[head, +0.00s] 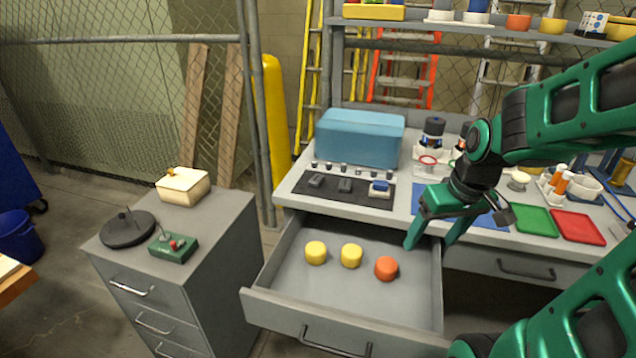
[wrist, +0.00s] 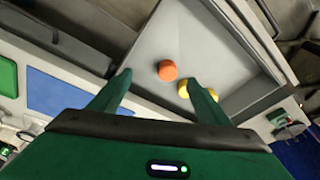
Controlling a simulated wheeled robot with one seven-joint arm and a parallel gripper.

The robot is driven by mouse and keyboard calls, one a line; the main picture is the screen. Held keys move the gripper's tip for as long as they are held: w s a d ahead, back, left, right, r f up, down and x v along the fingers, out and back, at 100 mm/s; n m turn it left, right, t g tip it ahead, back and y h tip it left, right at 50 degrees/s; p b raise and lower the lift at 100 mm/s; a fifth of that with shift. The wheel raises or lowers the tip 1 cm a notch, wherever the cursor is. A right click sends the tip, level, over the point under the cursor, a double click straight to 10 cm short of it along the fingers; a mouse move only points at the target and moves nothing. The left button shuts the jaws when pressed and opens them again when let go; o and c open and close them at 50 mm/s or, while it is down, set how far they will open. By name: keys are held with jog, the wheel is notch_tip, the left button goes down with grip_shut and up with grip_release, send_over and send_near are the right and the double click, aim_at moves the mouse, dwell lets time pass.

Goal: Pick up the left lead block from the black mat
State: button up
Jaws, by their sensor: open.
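The black mat (head: 335,202) lies on the table in front of the teal box. Two dark grey blocks rest on it, the left lead block (head: 316,180) and another lead block (head: 345,185) to its right. A blue and white item (head: 380,188) sits at the mat's right end. My gripper (head: 427,246) is open and empty over the right side of the open drawer, to the right of the mat and apart from the blocks. In the wrist view my gripper (wrist: 160,85) shows both fingers spread, with the drawer beyond. The mat and blocks do not show there.
The open drawer (head: 290,300) holds two yellow pucks (head: 316,252) and an orange puck (head: 386,268), below the mat. The teal box (head: 360,138) stands behind the mat. A blue mat (head: 425,200) lies to its right. A grey cabinet (head: 225,235) stands left.

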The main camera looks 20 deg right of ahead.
jog(key=w+a+n+t+y, duration=0.1)
jog(key=w+a+n+t, duration=0.1)
jog(key=w, duration=0.6)
jog(key=w+a+f+n+t+y, duration=0.1)
jog(key=w+a+t, duration=0.3)
jog(key=w, duration=0.5)
jog(key=w+a+n+t+y, duration=0.3)
jog(key=w+a, duration=0.1)
jog(key=w, duration=0.4)
jog(key=shift+w+a+f, duration=0.25)
jog(key=shift+w+a, duration=0.05)
jog(key=shift+a, duration=0.1)
jog(key=shift+w+r+t, duration=0.2)
jog(key=shift+w+t, duration=0.1)
jog(key=shift+w, duration=0.3)
send_near(316, 178)
jog(key=shift+w+a+f, duration=0.25)
jog(key=shift+w+a, duration=0.2)
jog(key=shift+w, duration=0.1)
jog(key=shift+w+a+f, duration=0.3)
jog(key=shift+w+a, duration=0.15)
jog(key=shift+w, duration=0.1)
jog(key=shift+d+x, duration=0.2)
jog(key=shift+x, duration=1.05)
jog(key=shift+d+x, duration=0.2)
jog(key=shift+x, duration=1.1)
jog(key=shift+w+f, duration=0.1)
jog(key=c, duration=1.4)
